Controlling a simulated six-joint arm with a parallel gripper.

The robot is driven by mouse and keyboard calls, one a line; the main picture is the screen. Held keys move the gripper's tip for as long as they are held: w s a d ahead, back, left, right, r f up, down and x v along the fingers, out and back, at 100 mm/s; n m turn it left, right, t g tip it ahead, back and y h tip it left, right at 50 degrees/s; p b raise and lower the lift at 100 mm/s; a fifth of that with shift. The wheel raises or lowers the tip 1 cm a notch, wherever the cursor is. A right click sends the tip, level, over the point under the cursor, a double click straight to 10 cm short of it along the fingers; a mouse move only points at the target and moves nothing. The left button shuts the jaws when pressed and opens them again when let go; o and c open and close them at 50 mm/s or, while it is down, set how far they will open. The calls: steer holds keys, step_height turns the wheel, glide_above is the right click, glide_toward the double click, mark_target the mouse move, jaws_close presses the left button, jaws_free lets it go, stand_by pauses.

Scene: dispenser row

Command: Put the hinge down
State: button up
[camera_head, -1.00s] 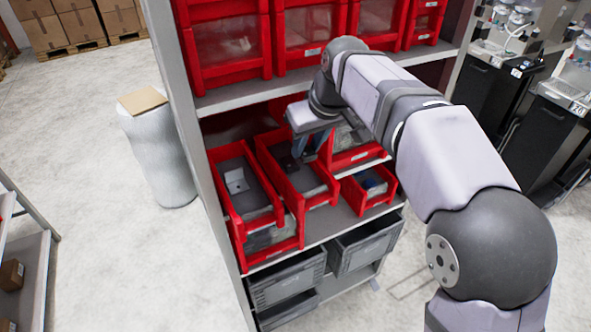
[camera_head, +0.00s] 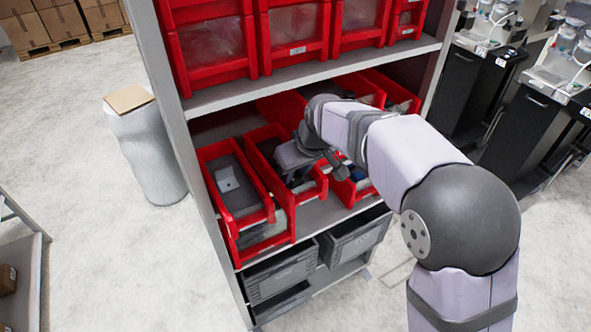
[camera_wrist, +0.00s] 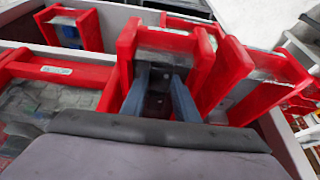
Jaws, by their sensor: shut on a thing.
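My gripper (camera_head: 297,180) is low in a narrow red bin (camera_head: 315,189) on the middle shelf. In the wrist view its two blue-grey fingers (camera_wrist: 160,98) point down between that bin's red walls. They are shut on a small dark thing between them (camera_wrist: 157,103), which I take to be the hinge; its shape is hard to make out. In the head view my wrist and fingers hide it. I cannot tell whether it touches the bin floor.
More red bins stand to the right, with walls close to my gripper. An upper shelf edge (camera_head: 300,80) crosses above my arm. Grey crates (camera_head: 285,270) sit below.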

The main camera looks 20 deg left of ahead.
steer(key=shift+f, duration=0.15)
steer(key=shift+f, duration=0.1)
steer(key=o, duration=0.8)
steer(key=shift+r, duration=0.25)
steer(key=b+v, duration=0.2)
steer(key=v, duration=1)
steer(key=shift+f+b, duration=0.1)
steer(key=shift+b, duration=0.2)
